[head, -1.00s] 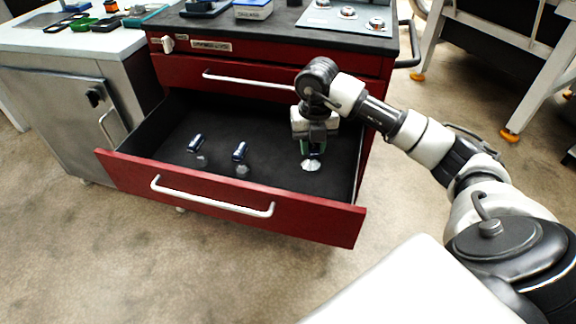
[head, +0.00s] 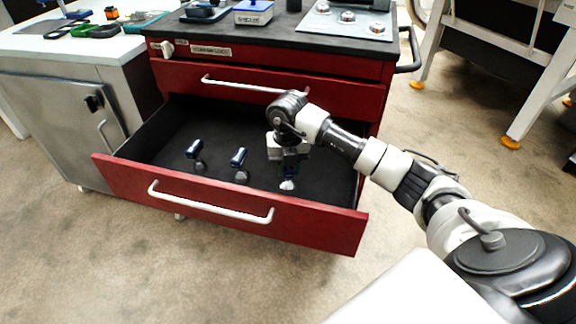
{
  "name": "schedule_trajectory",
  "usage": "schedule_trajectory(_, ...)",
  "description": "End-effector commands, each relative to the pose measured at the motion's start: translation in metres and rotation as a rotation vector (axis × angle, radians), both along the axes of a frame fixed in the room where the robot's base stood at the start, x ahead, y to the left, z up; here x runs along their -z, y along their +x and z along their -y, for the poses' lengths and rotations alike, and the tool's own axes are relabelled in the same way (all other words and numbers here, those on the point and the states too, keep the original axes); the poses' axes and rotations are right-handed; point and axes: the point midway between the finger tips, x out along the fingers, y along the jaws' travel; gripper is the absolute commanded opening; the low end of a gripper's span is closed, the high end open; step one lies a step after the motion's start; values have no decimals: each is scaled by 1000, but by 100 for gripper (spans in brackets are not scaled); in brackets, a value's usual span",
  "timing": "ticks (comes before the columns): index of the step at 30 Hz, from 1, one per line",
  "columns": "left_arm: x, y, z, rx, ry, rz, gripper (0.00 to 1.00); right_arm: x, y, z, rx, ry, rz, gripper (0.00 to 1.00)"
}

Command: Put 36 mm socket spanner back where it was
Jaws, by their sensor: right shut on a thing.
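The open red drawer (head: 225,205) has a dark inner floor. My right gripper (head: 289,168) points down into its right half. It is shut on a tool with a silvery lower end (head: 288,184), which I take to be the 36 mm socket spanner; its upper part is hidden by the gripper. I cannot tell whether its tip touches the drawer floor. My left gripper is not in view.
The closed drawer above has a white handle (head: 255,86). The dark cabinet top (head: 285,30) carries several items, including a box with a blue lid (head: 253,13). A grey cabinet (head: 60,115) stands at the left. The drawer floor right of the held tool is clear.

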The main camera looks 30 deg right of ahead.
Motion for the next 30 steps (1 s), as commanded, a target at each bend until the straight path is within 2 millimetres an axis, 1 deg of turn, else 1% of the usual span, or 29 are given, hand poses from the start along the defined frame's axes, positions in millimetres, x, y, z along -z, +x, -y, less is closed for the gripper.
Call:
schedule_trajectory(3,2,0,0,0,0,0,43,3,0,0,0,0,1,0)
schedule_trajectory(4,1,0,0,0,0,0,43,3,0,0,0,0,1,32)
schedule_trajectory(8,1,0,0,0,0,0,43,3,0,0,0,0,0,52)
schedule_trajectory(16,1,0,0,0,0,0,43,2,0,0,0,0,0,53)
schedule_trajectory(20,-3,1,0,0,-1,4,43,-8,0,0,0,-1,2,53)
schedule_trajectory(21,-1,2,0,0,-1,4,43,-14,1,1,0,-1,3,53)
schedule_trajectory(23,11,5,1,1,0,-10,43,-25,1,0,-1,-1,4,53)
schedule_trajectory(30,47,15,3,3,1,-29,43,-78,1,1,-1,-1,4,53)
